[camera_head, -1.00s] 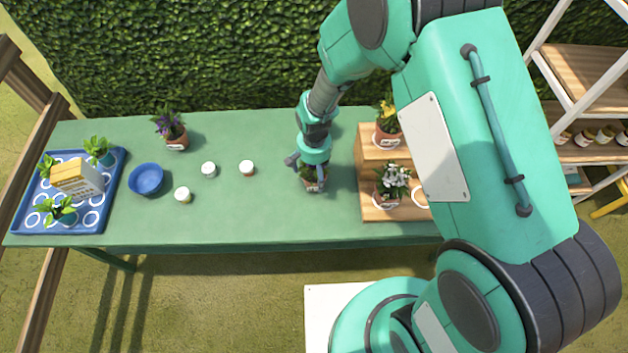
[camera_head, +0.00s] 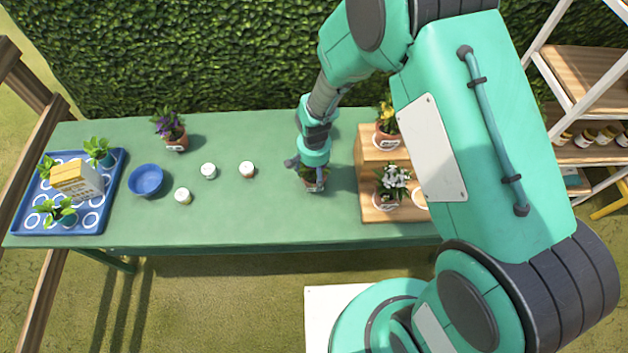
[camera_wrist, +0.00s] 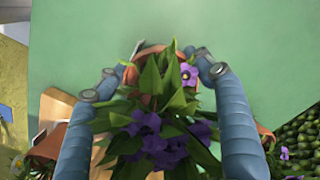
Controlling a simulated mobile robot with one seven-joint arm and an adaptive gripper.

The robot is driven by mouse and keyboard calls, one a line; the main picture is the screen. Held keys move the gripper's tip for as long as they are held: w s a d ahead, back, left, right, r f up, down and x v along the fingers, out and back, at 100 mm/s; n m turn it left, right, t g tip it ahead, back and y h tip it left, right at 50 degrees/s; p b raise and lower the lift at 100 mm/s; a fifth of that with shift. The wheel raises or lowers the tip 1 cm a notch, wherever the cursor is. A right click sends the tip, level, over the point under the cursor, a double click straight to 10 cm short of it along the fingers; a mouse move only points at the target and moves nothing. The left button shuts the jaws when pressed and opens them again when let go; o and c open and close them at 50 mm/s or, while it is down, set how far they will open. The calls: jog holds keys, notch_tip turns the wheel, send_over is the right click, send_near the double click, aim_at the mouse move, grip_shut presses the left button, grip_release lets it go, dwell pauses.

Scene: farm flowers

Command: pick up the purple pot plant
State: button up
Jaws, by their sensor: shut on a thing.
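My gripper (camera_wrist: 155,72) is shut on a purple pot plant (camera_wrist: 147,135), with one blue-grey finger on each side of its terracotta pot. In the wrist view, its green leaves and purple flowers hide most of the pot. In the head view, my gripper (camera_head: 308,163) points down over the table, and this plant (camera_head: 315,183) shows only partly below it. I cannot tell whether the pot touches the table. Another purple-flowered pot plant (camera_head: 170,128) stands at the table's back left.
A wooden stepped stand (camera_head: 372,160) with yellow- and white-flowered pots is close on the right of my gripper. Several small white-topped jars, a blue bowl (camera_head: 146,180) and a blue tray (camera_head: 28,220) are to the left.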

jog(key=shift+r, duration=0.1)
jog(key=shift+r, duration=0.4)
notch_tip(320, 180, up, 3)
jog(key=shift+p, duration=0.55)
jog(key=s+d, duration=0.1)
jog(key=s, duration=0.4)
jog(key=s+d+p, duration=0.1)
jog(key=s+d, duration=0.1)
jog(key=s, duration=0.3)
jog(key=s+d+r, duration=0.1)
jog(key=s+d, duration=0.1)
jog(key=s, duration=0.3)
jog(key=shift+s+p, duration=0.1)
jog(key=shift+p, duration=0.3)
jog(key=w+a+r+m+p, duration=0.1)
jog(key=w+a+p, duration=0.1)
jog(key=w+a, duration=0.9)
jog(key=w+a+r+m+p, duration=0.2)
jog(key=w+a+p, duration=0.1)
jog(key=w+a, duration=0.9)
jog(key=w+a+r+m+p, duration=0.2)
jog(key=w+a, duration=1)
jog(key=a, duration=0.2)
jog(key=shift+r, duration=0.2)
